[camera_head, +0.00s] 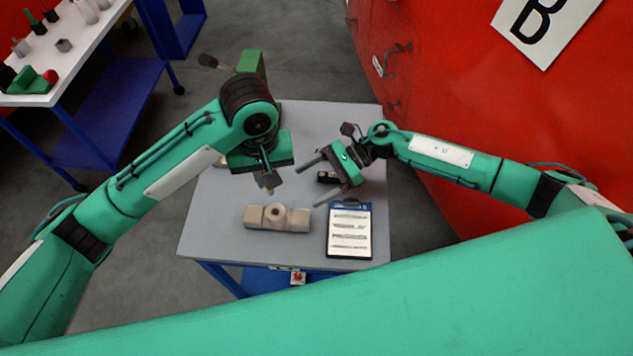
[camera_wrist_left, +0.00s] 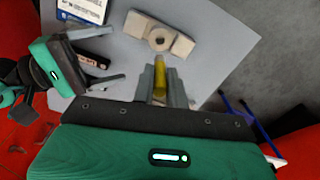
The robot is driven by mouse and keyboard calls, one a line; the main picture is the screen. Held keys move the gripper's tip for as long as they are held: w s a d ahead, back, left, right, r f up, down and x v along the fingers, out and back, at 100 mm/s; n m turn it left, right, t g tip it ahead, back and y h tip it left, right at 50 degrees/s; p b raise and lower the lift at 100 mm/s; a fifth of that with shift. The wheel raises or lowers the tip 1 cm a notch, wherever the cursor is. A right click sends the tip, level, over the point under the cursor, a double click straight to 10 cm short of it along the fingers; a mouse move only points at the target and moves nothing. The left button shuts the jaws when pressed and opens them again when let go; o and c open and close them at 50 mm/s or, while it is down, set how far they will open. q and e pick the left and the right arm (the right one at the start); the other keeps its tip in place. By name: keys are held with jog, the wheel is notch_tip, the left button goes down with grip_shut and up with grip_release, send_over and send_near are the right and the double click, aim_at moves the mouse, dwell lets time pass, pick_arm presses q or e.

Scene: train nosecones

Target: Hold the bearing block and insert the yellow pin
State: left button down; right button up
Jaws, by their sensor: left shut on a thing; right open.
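The bearing block (camera_head: 277,218) is a beige block with a raised round middle and a hole, lying on the grey table. It also shows in the left wrist view (camera_wrist_left: 160,38). My left gripper (camera_head: 268,184) is above and behind the block, apart from it. It is shut on the yellow pin (camera_wrist_left: 160,76), which sticks out between its fingers toward the block in the left wrist view. In the head view only a small tip of the pin shows. My right gripper (camera_head: 328,178) is open and empty, to the right of the block, with its fingers pointing left.
A clipboard with a printed sheet (camera_head: 349,230) lies right of the block. A small black item (camera_head: 327,177) lies by my right gripper. A white bench (camera_head: 75,45) with parts stands at far left. The red train body (camera_head: 460,110) is at the right.

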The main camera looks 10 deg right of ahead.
aim_at(275, 211)
jog(key=shift+s+d+f+n, duration=0.15)
jog(key=shift+f+n, duration=0.1)
jog(key=shift+n, duration=0.15)
jog(key=shift+s+a+f+h, duration=0.1)
jog(key=shift+a+f+h, duration=0.1)
jog(key=shift+h, duration=0.1)
jog(key=x, duration=1.1)
jog(key=shift+s+a, duration=0.1)
jog(key=shift+a, duration=0.15)
jog(key=c, duration=1.5)
